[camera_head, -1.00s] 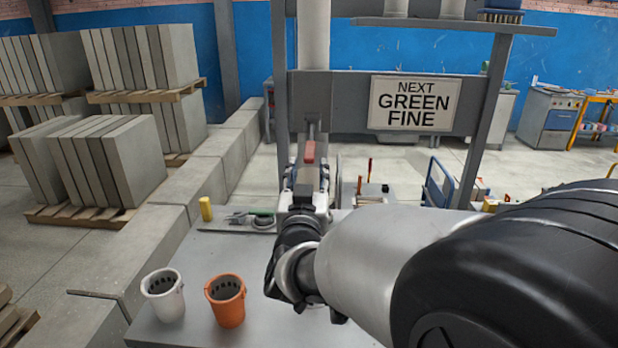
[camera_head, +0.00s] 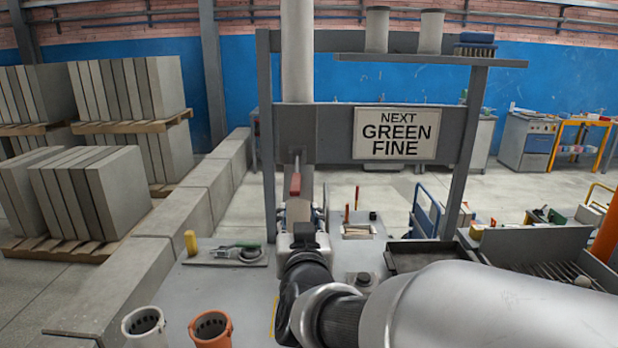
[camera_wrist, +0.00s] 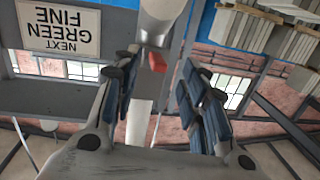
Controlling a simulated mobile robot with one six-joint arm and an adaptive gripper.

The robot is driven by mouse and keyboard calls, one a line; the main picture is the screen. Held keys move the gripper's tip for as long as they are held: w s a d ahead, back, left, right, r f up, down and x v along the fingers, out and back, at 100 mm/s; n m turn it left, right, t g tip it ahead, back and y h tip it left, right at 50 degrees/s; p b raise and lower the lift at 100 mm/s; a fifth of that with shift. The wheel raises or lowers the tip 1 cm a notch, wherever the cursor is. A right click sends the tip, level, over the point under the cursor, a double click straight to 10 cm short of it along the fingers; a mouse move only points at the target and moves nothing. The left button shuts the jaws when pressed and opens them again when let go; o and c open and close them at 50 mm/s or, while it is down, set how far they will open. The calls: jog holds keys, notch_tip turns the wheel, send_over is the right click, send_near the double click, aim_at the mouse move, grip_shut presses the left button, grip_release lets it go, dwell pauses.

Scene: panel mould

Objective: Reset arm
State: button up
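My gripper (camera_head: 298,213) is in the lower middle of the head view, above the grey table, pointing away toward the grey frame. In the wrist view my gripper (camera_wrist: 160,88) shows two dark, padded fingers standing well apart, with nothing held between them. A red handle (camera_head: 295,185) hangs on the frame just beyond the fingers. It also shows in the wrist view (camera_wrist: 157,62), beyond the gap; whether the fingers touch it cannot be told. The sign (camera_head: 397,133) reads "NEXT GREEN FINE" and shows upside down in the wrist view (camera_wrist: 60,27).
The grey table (camera_head: 195,281) bears a white bucket (camera_head: 144,327), an orange bucket (camera_head: 211,329), a yellow cylinder (camera_head: 191,243) and a tool tray (camera_head: 225,259). A dark tray (camera_head: 420,256) is at right. Concrete panels (camera_head: 95,190) stand on pallets at left. A shelf (camera_head: 430,60) crosses above.

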jog(key=s+d+f+g, duration=0.4)
jog(key=s+d, duration=0.1)
jog(key=s, duration=0.5)
jog(key=s+d+f+g+h, duration=0.1)
jog(key=s+d+f+g, duration=0.3)
jog(key=s, duration=0.7)
jog(key=s+d+f+g, duration=0.4)
jog(key=s+d, duration=0.3)
jog(key=s, duration=0.4)
jog(key=shift+s+d+m+h, duration=0.15)
jog(key=shift+d+m+h, duration=0.2)
jog(key=shift+m+h, duration=0.05)
jog(key=shift+f, duration=0.1)
